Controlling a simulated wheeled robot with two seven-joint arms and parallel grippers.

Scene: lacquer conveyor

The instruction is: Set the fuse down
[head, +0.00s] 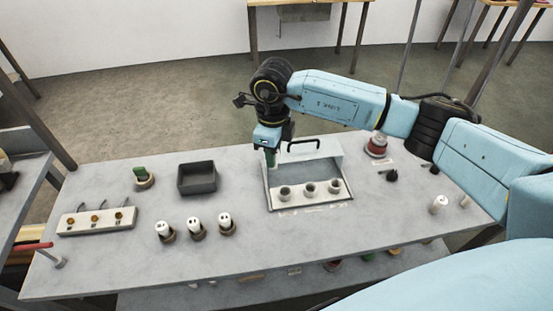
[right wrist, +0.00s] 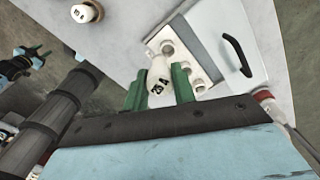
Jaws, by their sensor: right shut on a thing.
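My right gripper (head: 270,160) is over the left side of the open fuse box (head: 269,196), pointing down. In the right wrist view its green fingers (right wrist: 159,92) are shut on a white fuse (right wrist: 158,76) with dark lettering. In the head view the held fuse is hard to make out. The box holds a pale strip (head: 297,199) with three round sockets, which also show in the right wrist view (right wrist: 183,67), beside the fuse. I cannot tell the fuse's height over the box floor.
Three white fuses (head: 196,227) stand in round holders left of the box. A dark tray (head: 198,187) and a panel with brass parts (head: 97,219) lie further left. The box's lid handle (head: 303,142) rises behind. A red-and-white round thing (head: 376,147) stands right.

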